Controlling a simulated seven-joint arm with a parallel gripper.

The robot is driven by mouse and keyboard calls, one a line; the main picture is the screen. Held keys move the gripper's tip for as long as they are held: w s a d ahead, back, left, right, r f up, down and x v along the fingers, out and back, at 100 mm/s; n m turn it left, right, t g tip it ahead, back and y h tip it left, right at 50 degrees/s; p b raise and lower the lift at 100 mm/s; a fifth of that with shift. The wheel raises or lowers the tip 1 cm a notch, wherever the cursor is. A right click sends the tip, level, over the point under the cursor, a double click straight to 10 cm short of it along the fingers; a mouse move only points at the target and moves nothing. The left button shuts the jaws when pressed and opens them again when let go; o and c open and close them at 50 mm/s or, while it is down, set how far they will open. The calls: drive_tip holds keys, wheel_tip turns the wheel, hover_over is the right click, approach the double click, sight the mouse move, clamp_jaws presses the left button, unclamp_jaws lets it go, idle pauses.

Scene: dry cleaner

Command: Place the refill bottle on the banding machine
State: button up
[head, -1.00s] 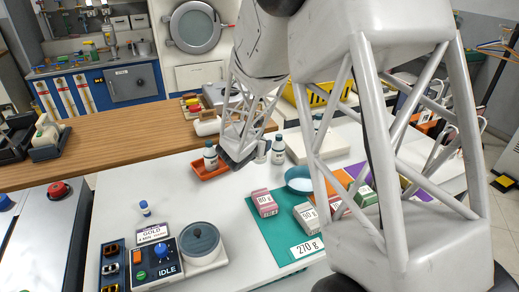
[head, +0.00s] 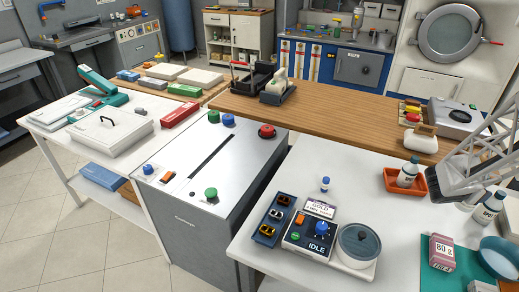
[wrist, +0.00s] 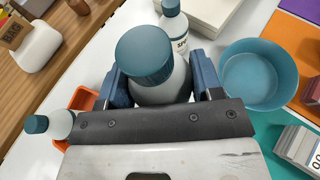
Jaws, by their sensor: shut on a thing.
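My gripper (wrist: 162,80) is shut on a white refill bottle with a teal cap (wrist: 145,53), its blue fingers on either side of it in the wrist view. In the head view my gripper (head: 442,190) is at the right edge, low over the white table, and hides part of the held bottle. A similar bottle (head: 488,208) stands beside it. The grey floor machine with a dark slot and coloured buttons (head: 180,185), apparently the banding machine, stands left of the white table. Its top is bare around the slot.
A pink box (head: 441,252) and a teal bowl (head: 499,258) are at lower right. A wooden counter (head: 330,116) runs behind.

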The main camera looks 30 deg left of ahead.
drive_tip(key=shift+r, duration=0.15)
wheel_tip(320, 180, up, 5)
drive_tip(key=shift+f, duration=0.1)
drive_tip(key=a+n+t+y, duration=0.2)
drive_tip(key=a+n+t, duration=0.1)
drive_tip(key=a, duration=3.6)
drive_tip(key=s+a+n+y, duration=0.1)
drive_tip(key=s+a+y, duration=0.1)
drive_tip(key=s+a, duration=0.9)
drive_tip(key=s+a+n+y, duration=0.1)
drive_tip(key=s+a, duration=0.4)
drive_tip(key=a, duration=1.1)
wheel_tip(320, 180, down, 10)
drive_tip(key=shift+a+t, duration=0.15)
drive_tip(key=shift+t, duration=0.25)
drive_tip(key=shift+w, duration=0.1)
